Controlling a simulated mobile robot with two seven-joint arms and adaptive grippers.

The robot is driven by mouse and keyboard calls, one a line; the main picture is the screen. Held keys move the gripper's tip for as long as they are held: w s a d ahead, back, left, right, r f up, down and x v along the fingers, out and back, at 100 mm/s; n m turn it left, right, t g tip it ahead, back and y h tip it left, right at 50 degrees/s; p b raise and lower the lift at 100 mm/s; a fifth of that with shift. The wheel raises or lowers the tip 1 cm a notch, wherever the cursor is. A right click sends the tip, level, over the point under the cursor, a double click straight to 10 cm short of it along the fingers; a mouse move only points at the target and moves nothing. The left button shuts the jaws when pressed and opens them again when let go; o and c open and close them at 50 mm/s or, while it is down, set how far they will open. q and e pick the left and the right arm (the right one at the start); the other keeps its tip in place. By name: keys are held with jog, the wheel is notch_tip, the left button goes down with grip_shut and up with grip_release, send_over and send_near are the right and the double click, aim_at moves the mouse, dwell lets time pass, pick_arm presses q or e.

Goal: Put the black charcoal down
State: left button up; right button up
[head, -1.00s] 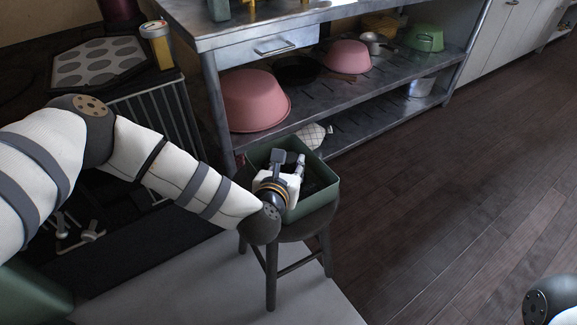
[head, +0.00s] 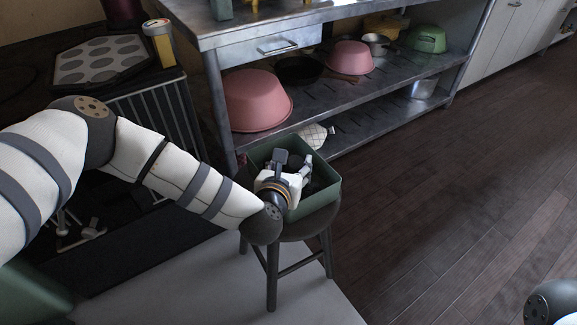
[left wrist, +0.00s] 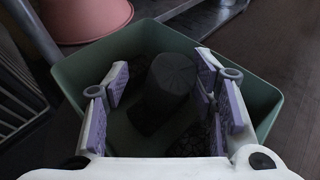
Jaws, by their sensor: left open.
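The black charcoal (left wrist: 172,78), a dark cylinder-like piece, is inside the green box in the left wrist view. It lies between the parted fingers of my left gripper (head: 293,163), with a gap visible on its left side; contact on the right is hard to judge. The gripper is open and reaches down into the box. In the head view the gripper hides most of the box's inside. The green box (head: 322,200) stands on a dark round stool (head: 290,232). My right gripper is out of view.
A metal shelf unit (head: 345,90) stands behind the box, with a large pink bowl (head: 258,103) on its middle shelf. A patterned mitt (head: 315,136) lies on the low shelf. A dark oven rack (head: 160,115) is at left. The wooden floor at right is clear.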

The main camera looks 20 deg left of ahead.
pick_arm(q)
jog(key=shift+s+r+p, duration=0.15)
jog(key=shift+s+p, duration=0.45)
jog(key=p+v, duration=0.2)
jog(key=v, duration=0.9)
jog(key=shift+r, duration=0.25)
jog(key=shift+w, duration=0.15)
